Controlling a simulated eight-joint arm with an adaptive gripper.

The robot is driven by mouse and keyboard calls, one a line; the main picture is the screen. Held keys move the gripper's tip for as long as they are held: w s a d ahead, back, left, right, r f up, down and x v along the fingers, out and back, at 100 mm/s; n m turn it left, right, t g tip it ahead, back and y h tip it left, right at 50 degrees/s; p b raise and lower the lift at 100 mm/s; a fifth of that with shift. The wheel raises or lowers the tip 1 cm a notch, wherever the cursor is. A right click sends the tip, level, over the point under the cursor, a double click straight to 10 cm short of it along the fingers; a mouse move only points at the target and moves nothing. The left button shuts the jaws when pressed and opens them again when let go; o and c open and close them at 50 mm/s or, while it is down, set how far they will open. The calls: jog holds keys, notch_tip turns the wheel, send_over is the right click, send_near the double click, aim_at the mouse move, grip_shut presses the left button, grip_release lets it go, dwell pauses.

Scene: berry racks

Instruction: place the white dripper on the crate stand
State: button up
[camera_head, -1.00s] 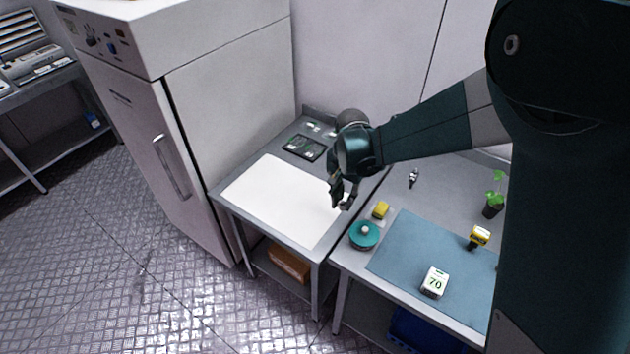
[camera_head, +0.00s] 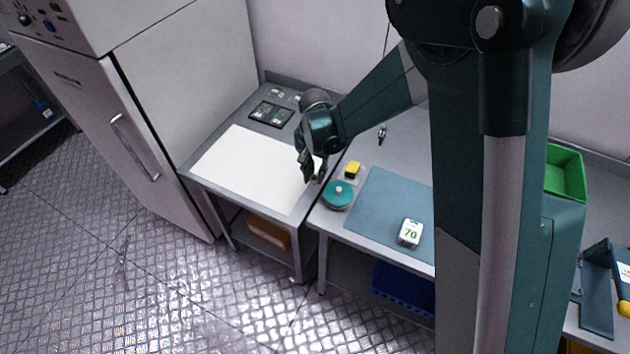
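My gripper (camera_head: 312,172) hangs fingers down over the right edge of the white mat (camera_head: 250,168), near the seam between two tables. Its fingers are small and dark here, and I cannot tell whether anything is between them. I cannot make out a white dripper; if it is on the white mat or in the fingers, it does not stand out. I cannot identify a crate stand for certain. A green crate (camera_head: 565,175) shows at the right, partly hidden behind my arm.
A teal round lidded pot (camera_head: 338,196), a yellow block (camera_head: 352,170) and a white box marked 70 (camera_head: 410,233) are on the right table. A blue mat (camera_head: 375,215) lies there. A dark teal holder (camera_head: 598,290) stands far right. A tall cabinet (camera_head: 120,110) stands left.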

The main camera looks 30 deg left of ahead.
aim_at(315, 177)
jog(key=shift+f, duration=1.85)
jog(key=shift+f, duration=0.15)
jog(key=shift+o, duration=1.8)
jog(key=shift+r, duration=6.2)
